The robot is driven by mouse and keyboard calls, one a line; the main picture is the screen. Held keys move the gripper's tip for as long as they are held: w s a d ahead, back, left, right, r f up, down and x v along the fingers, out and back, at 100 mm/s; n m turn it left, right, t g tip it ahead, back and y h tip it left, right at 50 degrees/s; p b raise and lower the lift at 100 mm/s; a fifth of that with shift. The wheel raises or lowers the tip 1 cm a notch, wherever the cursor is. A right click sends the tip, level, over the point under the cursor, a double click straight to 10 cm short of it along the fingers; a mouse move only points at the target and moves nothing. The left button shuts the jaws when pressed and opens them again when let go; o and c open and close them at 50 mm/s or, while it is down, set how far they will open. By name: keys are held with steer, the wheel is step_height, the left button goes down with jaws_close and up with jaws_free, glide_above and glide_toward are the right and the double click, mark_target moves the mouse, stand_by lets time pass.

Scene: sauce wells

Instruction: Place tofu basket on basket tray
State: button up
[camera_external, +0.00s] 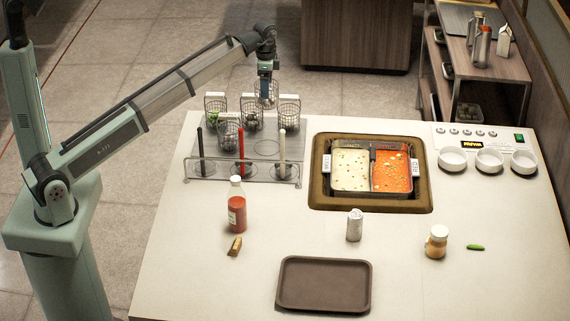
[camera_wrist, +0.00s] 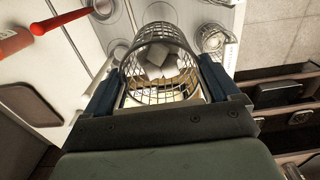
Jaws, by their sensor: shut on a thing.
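My gripper (camera_external: 268,72) is shut on the wire tofu basket (camera_external: 267,93), raised above the back of the grey basket rack (camera_external: 265,147). In the wrist view the basket (camera_wrist: 163,42) sits between both fingers, with white tofu cubes (camera_wrist: 163,62) inside. The rack has round wells, some empty, and holds several other wire baskets, including a front one (camera_external: 228,135) and a right one (camera_external: 289,113). A brown tray (camera_external: 323,284) lies empty at the counter's front. It cannot be told which of these is called the basket tray.
Black, red (camera_external: 241,150) and white upright handles stand along the rack's front. A two-part soup pot (camera_external: 370,168) is sunk in the counter to the right.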

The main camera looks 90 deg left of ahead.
step_height(320, 180, down, 18)
steer(key=shift+f, duration=0.25)
stand_by(0.6)
steer(key=shift+f, duration=0.1)
steer(key=o, duration=1)
step_height(320, 180, up, 12)
steer(key=shift+r, duration=0.1)
